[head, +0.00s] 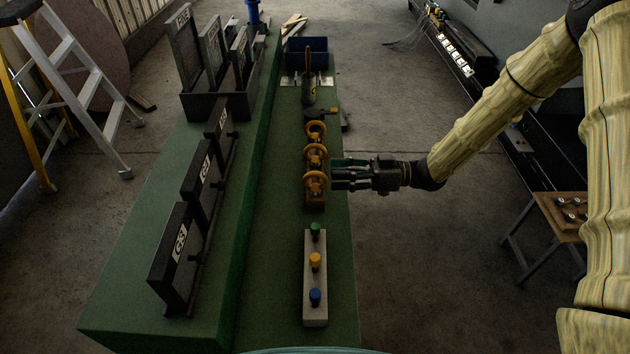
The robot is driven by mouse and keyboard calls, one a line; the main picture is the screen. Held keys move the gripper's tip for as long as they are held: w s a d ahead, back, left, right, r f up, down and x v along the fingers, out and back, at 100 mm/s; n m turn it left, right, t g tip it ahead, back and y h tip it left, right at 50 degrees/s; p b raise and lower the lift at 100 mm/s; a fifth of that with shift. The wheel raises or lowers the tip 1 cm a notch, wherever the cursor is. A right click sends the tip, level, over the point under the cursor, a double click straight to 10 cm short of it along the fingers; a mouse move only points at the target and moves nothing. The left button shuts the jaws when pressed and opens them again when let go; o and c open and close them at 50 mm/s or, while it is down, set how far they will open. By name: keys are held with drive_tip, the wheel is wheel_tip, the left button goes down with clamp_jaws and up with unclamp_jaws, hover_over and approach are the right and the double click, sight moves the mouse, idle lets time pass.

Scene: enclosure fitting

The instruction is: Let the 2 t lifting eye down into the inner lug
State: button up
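Three orange-yellow lifting eyes stand in a row on a narrow brown block (315,202) on the green bench: a far one (316,129), a middle one (315,153) and a near one (315,182). Any load marks on them are too small to read, so I cannot tell which is the 2 t eye. My gripper (334,175) reaches in from the right, just right of the near and middle eyes. Its two dark fingers look spread, with nothing seen between them. Whether a fingertip touches an eye is unclear. I cannot make out which part is the inner lug.
Dark labelled plates (200,175) stand along the raised left ledge, with a dark rack (210,105) behind. A pale block (315,280) with green, yellow and blue knobs lies nearer. A blue bin (306,52) stands at the far end. Bare green bench separates the blocks from the ledge.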

sight(318, 174)
drive_tip(key=shift+s+a+r+p, duration=0.2)
drive_tip(key=shift+a+p, duration=0.6)
drive_tip(key=shift+a, duration=0.45)
drive_tip(key=shift+s+a+r+p, duration=0.15)
drive_tip(key=shift+a+p, duration=0.65)
drive_tip(key=shift+a, duration=0.45)
drive_tip(key=shift+w+a+f, duration=0.1)
drive_tip(key=shift+a+f, duration=0.05)
drive_tip(key=shift+a, duration=0.25)
clamp_jaws()
